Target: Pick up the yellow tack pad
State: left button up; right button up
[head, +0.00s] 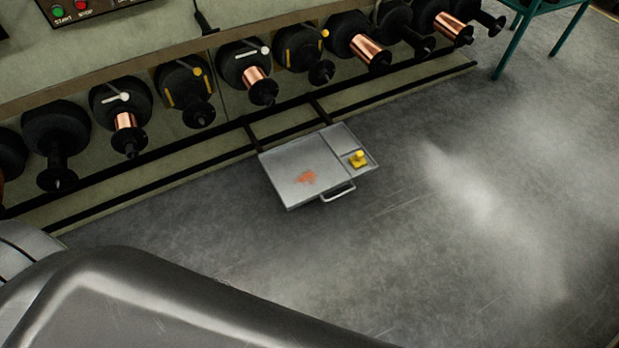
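The yellow tack pad (357,160) is a small yellow piece with a raised knob. It sits in the smaller right-hand compartment of a shallow grey metal tray (290,192). The tray's larger left compartment holds a patch of orange-copper bits (306,177). The tray has a handle (338,192) on its near side. Neither of my grippers shows in the head view, so nothing is seen touching the pad. A large grey metal part fills the lower left, probably part of my own body.
A row of black spools, some wound with copper wire (365,50), runs along the wall behind the tray. A dark rail (150,166) runs below them. A teal stand (540,20) is at the top right. The grey floor (450,260) in front and right is clear.

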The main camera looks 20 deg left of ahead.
aim_at(357, 161)
jog(key=i+l+u, duration=0.1)
jog(key=i+l, duration=0.2)
jog(key=i, duration=0.15)
jog(key=i+l+u, duration=0.15)
jog(key=i+l, duration=0.15)
jog(key=i, duration=0.1)
